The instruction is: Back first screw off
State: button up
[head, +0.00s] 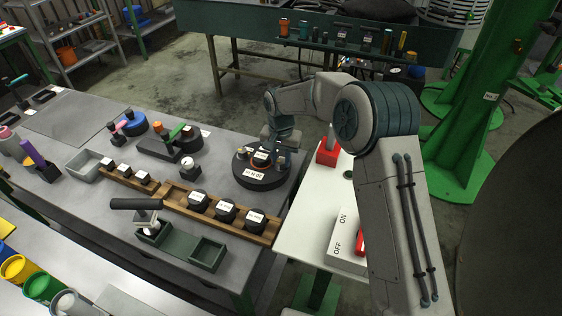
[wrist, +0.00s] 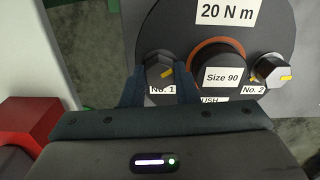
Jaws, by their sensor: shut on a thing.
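The black round disperser base (head: 262,172), labelled "20 N m", sits at the right end of the grey table. In the wrist view, its face (wrist: 215,42) shows a central part marked "Size 90" (wrist: 222,76) with an orange ring. The first screw (wrist: 158,70), a dark knob with a yellow mark above the "No. 1" label, is between my fingers. My gripper (wrist: 160,88) is shut on it. The second screw (wrist: 272,72), a lighter knob above "No. 2", stands at the right, apart from my gripper. In the head view, my wrist partly hides the base's face.
A wooden rack (head: 177,193) holding several labelled black parts lies left of the base. Dark green trays (head: 207,252) stand in front of it. A red block (head: 328,152) and an ON/OFF switch box (head: 345,240) are on the white table at right.

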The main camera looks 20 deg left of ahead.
aim_at(281, 161)
jog(key=n+b, duration=0.1)
jog(key=n, duration=0.3)
jog(key=shift+n, duration=0.3)
jog(key=shift+n+b, duration=0.35)
jog(key=shift+n, duration=1.65)
jog(key=o, duration=0.7)
jog(key=shift+r, duration=0.1)
notch_tip(281, 161, up, 14)
jog(key=shift+f+b, duration=0.1)
jog(key=shift+b, duration=0.4)
